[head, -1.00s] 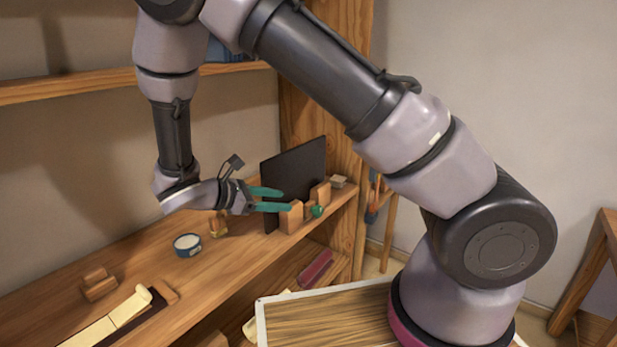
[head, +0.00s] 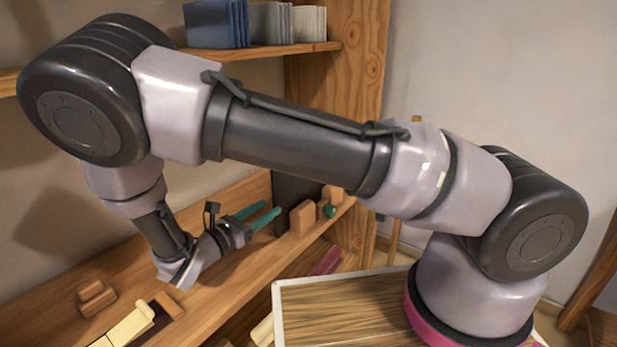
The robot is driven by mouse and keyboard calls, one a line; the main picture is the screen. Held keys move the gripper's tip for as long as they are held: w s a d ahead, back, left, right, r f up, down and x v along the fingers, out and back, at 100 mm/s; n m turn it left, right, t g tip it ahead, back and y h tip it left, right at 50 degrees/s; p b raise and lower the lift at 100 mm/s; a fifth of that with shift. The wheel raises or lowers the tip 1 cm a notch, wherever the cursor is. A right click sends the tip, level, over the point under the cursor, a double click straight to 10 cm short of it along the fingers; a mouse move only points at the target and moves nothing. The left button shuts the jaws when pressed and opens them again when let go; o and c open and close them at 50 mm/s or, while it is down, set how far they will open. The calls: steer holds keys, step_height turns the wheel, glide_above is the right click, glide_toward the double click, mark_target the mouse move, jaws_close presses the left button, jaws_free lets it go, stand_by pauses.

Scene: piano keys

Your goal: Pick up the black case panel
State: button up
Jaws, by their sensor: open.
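The black case panel (head: 292,190) stands upright on the wooden shelf, at the right end near the side post. My arm hides its upper part in the head view. My gripper (head: 271,208) has two green fingers, spread apart and empty. They point right toward the panel's lower left side. I cannot tell whether a fingertip touches the panel.
Wooden blocks (head: 302,217) and a green ball (head: 329,211) sit right beside the panel. Pale piano keys (head: 130,326) and stacked small blocks (head: 96,298) lie at the shelf's left. Books (head: 216,24) stand on the upper shelf. A framed wooden board (head: 345,305) is below.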

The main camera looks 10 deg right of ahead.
mark_target(273, 205)
steer(key=x, duration=0.5)
steer(key=shift+w+d+f, duration=0.1)
steer(key=shift+w+d, duration=0.15)
steer(key=shift+w, duration=0.1)
steer(key=x, duration=0.5)
steer(key=shift+s+d+f, duration=0.1)
steer(key=shift+s+f, duration=0.05)
steer(key=shift+f, duration=0.05)
jaws_close()
stand_by(0.8)
